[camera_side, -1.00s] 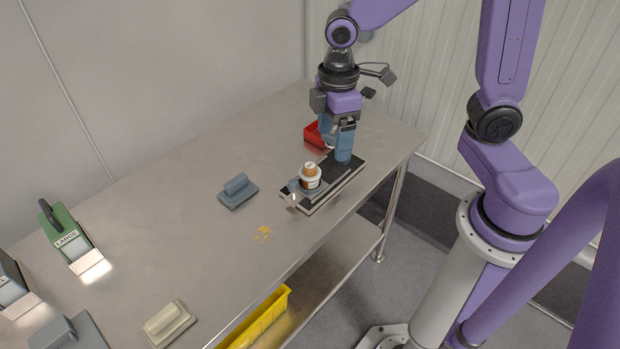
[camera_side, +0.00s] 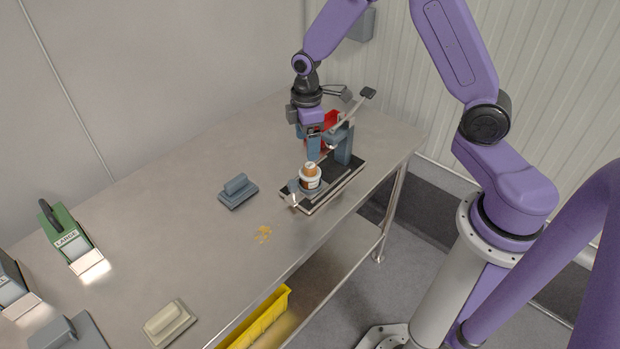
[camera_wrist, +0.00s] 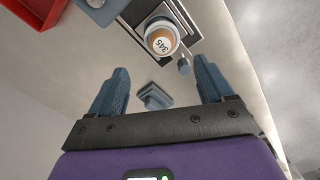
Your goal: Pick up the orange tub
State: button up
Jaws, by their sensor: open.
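The orange tub (camera_side: 311,171) with a white band stands upright on the dark base of a small bench press, at its left end. In the wrist view the tub (camera_wrist: 161,40) shows from above, with "245" on its top, beyond the fingertips. My gripper (camera_side: 312,155) is open and empty, just above and behind the tub in the side view. In the wrist view its two blue fingers (camera_wrist: 162,77) are spread wide, and the tub is not between them. I cannot tell whether a fingertip touches the tub.
The press (camera_side: 343,150), with a raised lever, stands right beside the tub. A red bin (camera_side: 331,121) is behind it. A grey-blue block (camera_side: 238,190) lies to the left. Crumbs (camera_side: 263,233) and a beige block (camera_side: 169,322) lie nearer. The middle table is mostly clear.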

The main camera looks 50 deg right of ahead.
aim_at(308, 166)
notch_tip(308, 166, down, 6)
jog(key=shift+r, duration=0.1)
jog(key=shift+s+a+f, duration=0.1)
jog(key=shift+s+f, duration=0.05)
jog(key=shift+f, duration=1.15)
jog(key=shift+s+f, duration=0.1)
jog(key=shift+f, duration=1.15)
jog(key=c, duration=0.9)
